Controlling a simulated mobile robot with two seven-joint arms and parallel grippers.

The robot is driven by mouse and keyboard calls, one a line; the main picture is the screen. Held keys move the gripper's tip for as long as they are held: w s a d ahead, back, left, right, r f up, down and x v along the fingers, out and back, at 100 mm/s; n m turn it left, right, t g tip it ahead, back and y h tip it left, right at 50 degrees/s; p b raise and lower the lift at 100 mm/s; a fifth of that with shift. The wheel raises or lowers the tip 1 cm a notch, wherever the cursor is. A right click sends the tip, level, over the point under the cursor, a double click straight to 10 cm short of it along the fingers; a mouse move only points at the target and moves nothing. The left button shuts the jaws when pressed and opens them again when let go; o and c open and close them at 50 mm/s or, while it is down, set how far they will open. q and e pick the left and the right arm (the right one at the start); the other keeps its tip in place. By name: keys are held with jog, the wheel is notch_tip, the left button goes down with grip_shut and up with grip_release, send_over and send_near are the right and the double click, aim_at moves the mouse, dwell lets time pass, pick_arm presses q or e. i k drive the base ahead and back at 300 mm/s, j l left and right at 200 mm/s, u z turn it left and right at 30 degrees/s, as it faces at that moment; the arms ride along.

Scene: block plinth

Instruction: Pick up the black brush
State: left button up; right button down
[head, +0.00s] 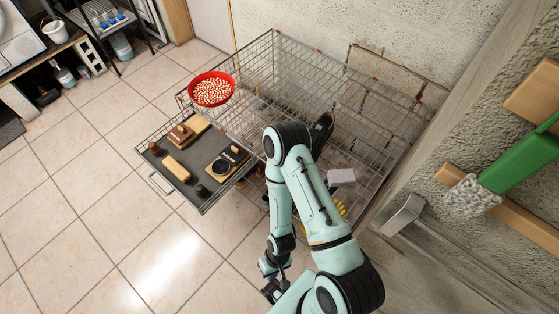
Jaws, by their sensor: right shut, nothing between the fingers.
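A grey pull-out tray (165,185) extends from the wire cage and holds several small things. On it, a wooden board (214,171) carries a round black piece (228,160). A small dark piece (202,191) lies near the tray's front corner, and another dark piece (154,148) is at its left end. I cannot tell for sure which of these is the black brush. My right gripper (273,286) is low in the picture, below and to the right of the tray, shut and empty, apart from the tray's contents. My left gripper is out of view.
The wire cage (290,60) stands against the wall behind my right arm, which hides part of it. A red bowl (212,76) of pale pieces sits at the cage's left corner. A tan block (176,168) lies on the tray. The tiled floor (90,200) at left is clear.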

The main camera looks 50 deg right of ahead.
aim_at(201, 193)
jog(key=i+j, duration=0.15)
jog(key=j, duration=0.2)
jog(key=i+j, duration=0.2)
jog(key=j, duration=0.15)
jog(key=i+j, duration=0.15)
jog(key=j, duration=0.2)
jog(key=i+j+z, duration=0.15)
jog(key=j+z, duration=0.25)
jog(key=i+j+z, duration=0.1)
jog(key=j+z, duration=0.2)
jog(key=z, duration=0.15)
jog(key=i+z, duration=0.35)
jog(key=i, duration=0.15)
